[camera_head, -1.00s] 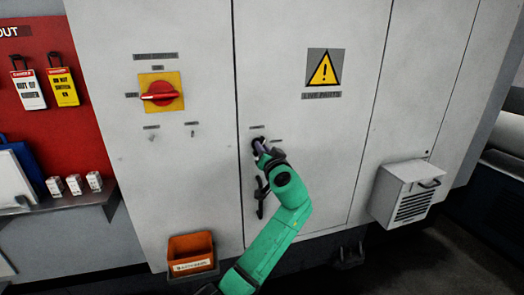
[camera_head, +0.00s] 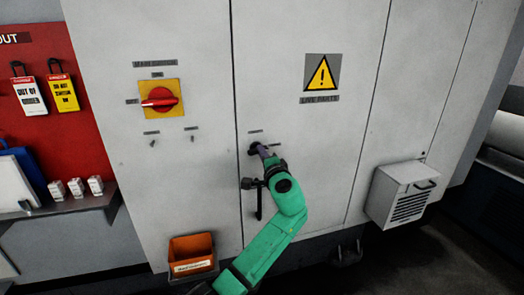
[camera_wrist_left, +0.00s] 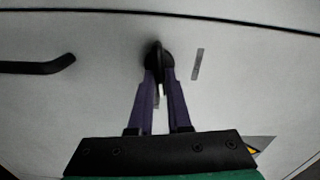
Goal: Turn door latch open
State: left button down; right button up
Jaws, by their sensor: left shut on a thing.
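The door latch is a small round black knob (camera_head: 252,149) on the grey cabinet door, just right of the vertical door seam. In the left wrist view the latch (camera_wrist_left: 158,52) sits at the fingertips. My left gripper (camera_head: 262,151) reaches it from the lower right. In the left wrist view its two purple fingers (camera_wrist_left: 158,72) close around the latch, one on each side, and hide part of it. The exact turn angle of the latch is hard to tell. My right gripper is not in view.
A black door handle (camera_head: 259,208) is below the latch, partly behind my wrist; it also shows in the left wrist view (camera_wrist_left: 38,67). A red rotary switch (camera_head: 160,99) is at upper left. An orange bin (camera_head: 193,253) and a grey vent box (camera_head: 403,190) flank the door.

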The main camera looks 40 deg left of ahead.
pick_arm(q)
jog(key=shift+f+m+p, duration=0.1)
jog(key=shift+m+p, duration=0.25)
jog(key=shift+m, duration=0.55)
jog(key=c, duration=0.9)
grip_release()
jog(key=shift+o, duration=0.2)
jog(key=b+v, duration=0.5)
jog(key=v, duration=0.9)
jog(key=shift+d, duration=0.25)
jog(key=shift+s, duration=0.15)
